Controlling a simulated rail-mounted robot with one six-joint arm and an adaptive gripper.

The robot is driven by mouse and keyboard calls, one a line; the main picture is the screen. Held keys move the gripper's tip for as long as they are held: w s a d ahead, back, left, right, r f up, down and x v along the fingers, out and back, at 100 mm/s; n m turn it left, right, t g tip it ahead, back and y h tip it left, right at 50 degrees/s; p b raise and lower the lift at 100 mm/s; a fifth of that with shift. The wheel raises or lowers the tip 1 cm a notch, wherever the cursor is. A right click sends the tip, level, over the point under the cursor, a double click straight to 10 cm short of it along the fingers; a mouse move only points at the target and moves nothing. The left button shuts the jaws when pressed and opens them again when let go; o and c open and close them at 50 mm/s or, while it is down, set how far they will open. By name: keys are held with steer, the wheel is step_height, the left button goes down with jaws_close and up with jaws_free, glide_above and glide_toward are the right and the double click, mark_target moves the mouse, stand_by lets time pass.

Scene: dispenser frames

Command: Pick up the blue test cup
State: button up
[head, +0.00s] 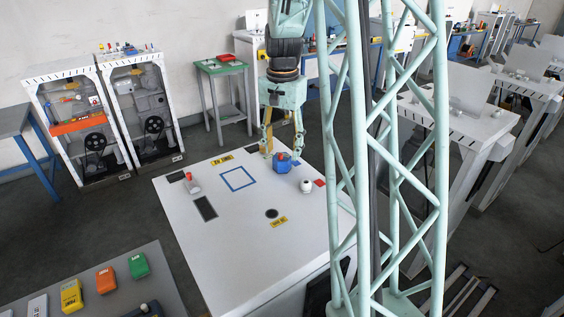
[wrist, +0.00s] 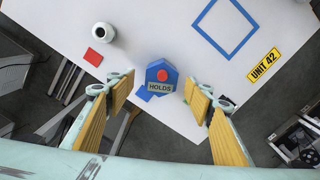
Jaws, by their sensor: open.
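A blue many-sided block-like cup (head: 284,166) with a red top stands on the white table (head: 225,245), near its far right edge. In the wrist view the blue cup (wrist: 151,75) shows a red knob and a label reading "HOLDS". My gripper (head: 283,149) is just above it, pointing down. In the wrist view my gripper's yellow-padded fingers (wrist: 160,98) are spread wide, with the cup between and slightly beyond them in the picture. They are apart from it and hold nothing. Whether the cup is hollow cannot be seen.
A white round jar (head: 306,186) stands close by, next to a red square (wrist: 93,57). A blue square outline (head: 237,179) is marked on the table. A small red and clear item (head: 192,187) sits at left. The table's middle is mostly clear.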

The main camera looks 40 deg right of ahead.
mark_target(282, 159)
steer(key=shift+w+f+p, duration=0.1)
steer(key=shift+f+p, duration=0.3)
steer(key=shift+f, duration=1.95)
steer(key=c, duration=1.1)
steer(key=shift+r, duration=0.1)
steer(key=shift+r+b, duration=0.3)
steer(key=shift+r, duration=1.35)
steer(key=s+a+b, duration=0.1)
steer(key=s+a, duration=0.1)
steer(key=s, duration=0.2)
steer(key=s+a+r, duration=0.1)
steer(key=s+a, duration=0.2)
steer(key=s, duration=0.2)
steer(key=s+a+b, duration=0.1)
steer(key=s+a, duration=0.2)
steer(key=s, duration=0.1)
steer(key=shift+s+a+r+b, duration=0.2)
steer(key=shift+s+r+b, duration=0.05)
steer(key=shift+s+b, duration=0.05)
